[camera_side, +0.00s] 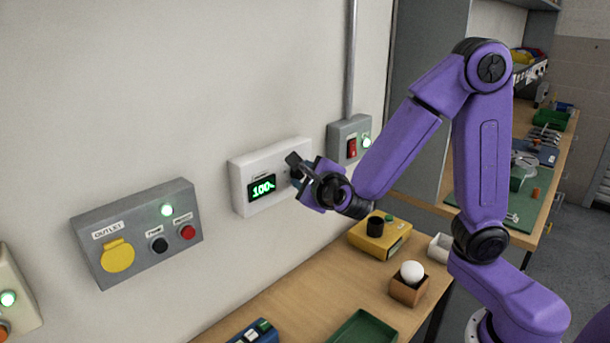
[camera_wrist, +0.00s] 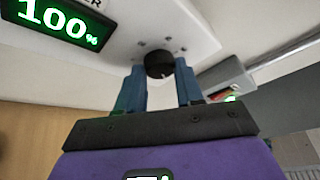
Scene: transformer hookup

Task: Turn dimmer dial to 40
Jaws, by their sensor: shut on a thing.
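The dimmer is a white wall box (camera_side: 241,183) with a black display (camera_side: 262,187) that reads 100% in green. The display also shows at the upper left of the wrist view (camera_wrist: 55,22). The dimmer dial (camera_wrist: 159,64) is a round black knob to the right of the display. My gripper (camera_wrist: 160,80) is at the dial, with one blue finger on each side of it, shut on it. In the side view my gripper (camera_side: 297,172) covers most of the dial. The dial's pointer mark cannot be made out.
A grey switch box (camera_side: 349,140) with a red switch and lit green lamp is right of the dimmer. A grey outlet box (camera_side: 137,232) is to the left. Below, the wooden table (camera_side: 310,300) holds a yellow box (camera_side: 378,238), a white ball on a wooden block (camera_side: 408,285) and a green tray (camera_side: 364,329).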

